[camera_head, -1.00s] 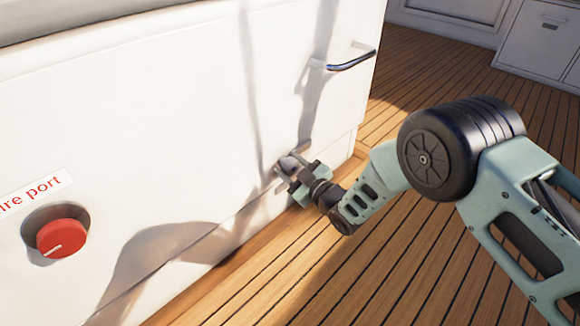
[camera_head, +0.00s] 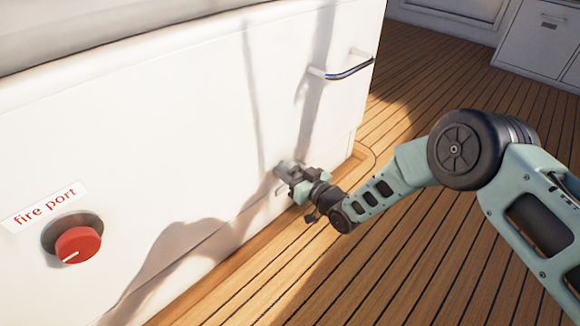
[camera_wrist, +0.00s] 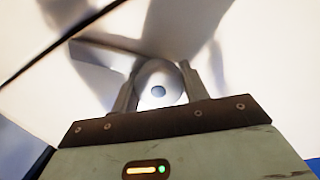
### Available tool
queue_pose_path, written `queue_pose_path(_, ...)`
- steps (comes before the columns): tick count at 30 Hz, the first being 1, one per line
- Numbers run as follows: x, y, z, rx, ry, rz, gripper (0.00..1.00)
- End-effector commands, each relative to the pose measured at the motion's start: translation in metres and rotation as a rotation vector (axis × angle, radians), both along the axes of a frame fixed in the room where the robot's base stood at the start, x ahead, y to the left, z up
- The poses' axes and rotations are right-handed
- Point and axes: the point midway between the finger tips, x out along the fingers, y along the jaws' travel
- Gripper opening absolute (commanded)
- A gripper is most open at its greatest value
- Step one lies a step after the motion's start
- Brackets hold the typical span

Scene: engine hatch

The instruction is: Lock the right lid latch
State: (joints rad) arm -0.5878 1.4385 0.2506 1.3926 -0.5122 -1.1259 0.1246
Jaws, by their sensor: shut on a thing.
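The right lid latch (camera_wrist: 157,72) is a metal fitting with a round end and a grey dot, low on the white hatch wall. A flat plate (camera_wrist: 100,56) reaches from it to the left in the wrist view. My gripper (camera_wrist: 158,88) is shut on the latch, one finger on each side of the round end. In the head view my gripper (camera_head: 286,174) is against the wall near its lower right corner and hides most of the latch. I cannot tell the latch's exact angle.
A metal handle (camera_head: 345,71) sticks out of the wall above my gripper. A red knob (camera_head: 78,245) under a "fire port" label (camera_head: 45,204) is at the left. The wooden deck (camera_head: 300,275) is clear in front of the wall.

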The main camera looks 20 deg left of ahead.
Motion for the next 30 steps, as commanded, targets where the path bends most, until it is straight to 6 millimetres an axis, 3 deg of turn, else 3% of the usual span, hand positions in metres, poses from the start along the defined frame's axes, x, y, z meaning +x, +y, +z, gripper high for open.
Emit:
queue_pose_path(18, 0.0010, -0.0016, -0.0019, 0.221, 0.537, -0.003, 0.22)
queue_pose_path(30, 0.0004, -0.0013, -0.0022, 0.321, 0.780, -0.002, 0.22)
